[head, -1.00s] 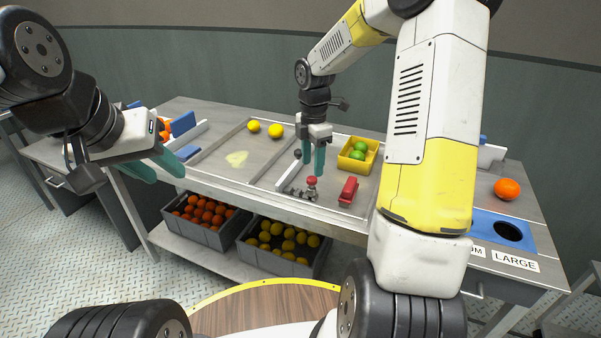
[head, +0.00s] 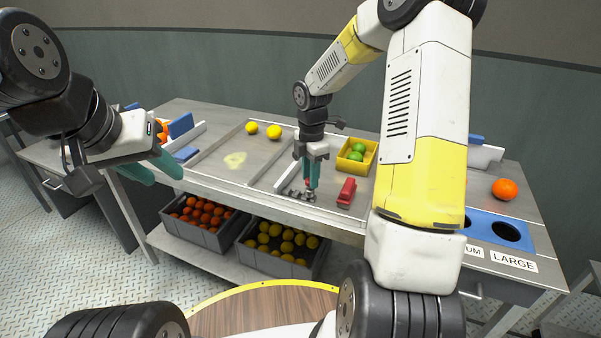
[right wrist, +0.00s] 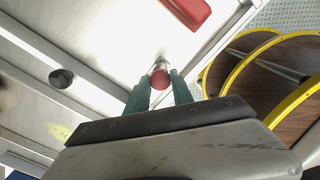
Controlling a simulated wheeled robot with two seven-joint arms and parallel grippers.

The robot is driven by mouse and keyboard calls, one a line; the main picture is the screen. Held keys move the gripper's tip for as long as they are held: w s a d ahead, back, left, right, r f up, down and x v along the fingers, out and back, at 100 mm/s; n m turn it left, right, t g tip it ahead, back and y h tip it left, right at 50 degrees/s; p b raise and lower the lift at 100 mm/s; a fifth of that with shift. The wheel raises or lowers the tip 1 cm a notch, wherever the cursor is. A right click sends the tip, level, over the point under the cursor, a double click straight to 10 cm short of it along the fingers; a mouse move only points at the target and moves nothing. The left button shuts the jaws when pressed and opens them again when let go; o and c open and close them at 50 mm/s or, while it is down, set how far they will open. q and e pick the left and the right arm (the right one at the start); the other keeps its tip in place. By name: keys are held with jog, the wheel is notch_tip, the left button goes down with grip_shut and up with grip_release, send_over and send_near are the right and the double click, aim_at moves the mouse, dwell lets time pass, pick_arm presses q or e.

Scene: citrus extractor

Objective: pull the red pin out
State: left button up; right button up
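The red pin (head: 308,184) stands at the front edge of the metal worktable, its round red head mostly hidden by my right fingers in the head view. My right gripper (head: 309,182) points straight down over it, with one green finger on each side of the head. In the right wrist view the red pin head (right wrist: 160,78) sits between the two fingertips of my right gripper (right wrist: 160,82), with no clear gap on either side. My left gripper (head: 155,168) is open and empty, in front of the table's left part.
A red block-like object (head: 347,192) lies just right of the pin. A yellow tray (head: 370,160) with green fruit is behind it. Two yellow fruits (head: 273,132) lie at the back. Crates of oranges (head: 207,238) and lemons (head: 276,266) stand on the lower shelf.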

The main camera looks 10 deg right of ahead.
jog(key=shift+r, duration=0.25)
grip_shut()
jog(key=shift+r, duration=0.4)
jog(key=o, duration=1.1)
grip_release()
jog(key=shift+r, duration=0.1)
